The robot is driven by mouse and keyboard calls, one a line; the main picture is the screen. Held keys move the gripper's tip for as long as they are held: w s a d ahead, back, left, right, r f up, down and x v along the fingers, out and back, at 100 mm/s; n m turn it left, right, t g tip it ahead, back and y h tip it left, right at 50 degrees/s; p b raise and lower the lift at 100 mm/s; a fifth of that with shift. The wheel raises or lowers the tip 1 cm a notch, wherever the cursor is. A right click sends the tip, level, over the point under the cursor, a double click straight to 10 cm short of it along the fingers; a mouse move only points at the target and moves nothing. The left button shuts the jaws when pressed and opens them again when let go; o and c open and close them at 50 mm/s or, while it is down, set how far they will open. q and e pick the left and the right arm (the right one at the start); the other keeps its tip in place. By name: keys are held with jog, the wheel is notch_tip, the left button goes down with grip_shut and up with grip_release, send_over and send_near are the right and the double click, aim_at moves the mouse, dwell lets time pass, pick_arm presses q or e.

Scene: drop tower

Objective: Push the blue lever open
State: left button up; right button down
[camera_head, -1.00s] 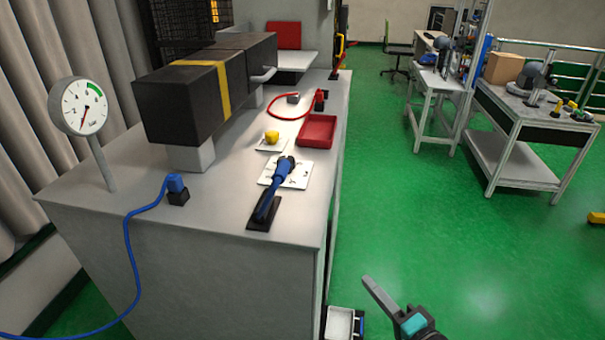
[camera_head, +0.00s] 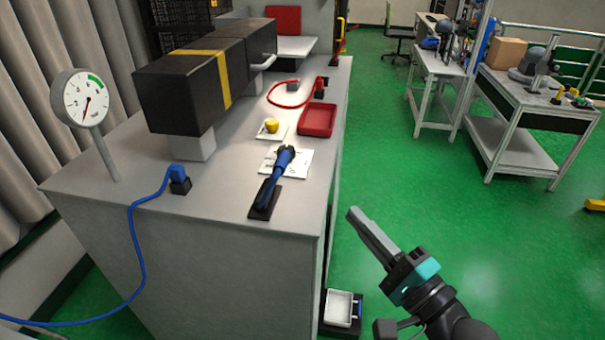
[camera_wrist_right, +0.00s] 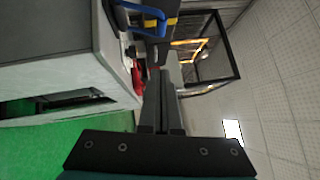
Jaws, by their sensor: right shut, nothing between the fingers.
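The blue lever (camera_head: 276,180) stands on a black base plate near the front right of the grey bench top, leaning back and to the right over a white marked plate (camera_head: 287,162). My right gripper (camera_head: 353,213) is shut and empty, out over the green floor, to the right of the bench's right edge and apart from the lever. In the right wrist view its closed fingers (camera_wrist_right: 160,92) point ahead, with a blue part (camera_wrist_right: 142,14), likely the lever, at the top. My left gripper does not show.
On the bench are a pressure gauge (camera_head: 84,98), a blue plug with a hose (camera_head: 179,178), a big black box with a yellow band (camera_head: 205,80), a yellow knob (camera_head: 271,126) and a red tray (camera_head: 318,120). A small white bin (camera_head: 340,308) stands low beside the bench.

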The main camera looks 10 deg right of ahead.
aim_at(272, 180)
jog(key=p+x, duration=0.1)
jog(key=x, duration=0.9)
jog(key=shift+a+r, duration=0.1)
jog(key=shift+w+a+r+p, duration=0.15)
jog(key=shift+a+p, duration=0.15)
jog(key=shift+a, duration=0.15)
jog(key=shift+w+a+r+p, duration=0.1)
jog(key=shift+a+p, duration=0.15)
jog(key=shift+a, duration=0.25)
jog(key=shift+w+a+r, duration=0.1)
jog(key=shift+w+a, duration=0.15)
jog(key=shift+a, duration=0.5)
jog(key=shift+w, duration=0.1)
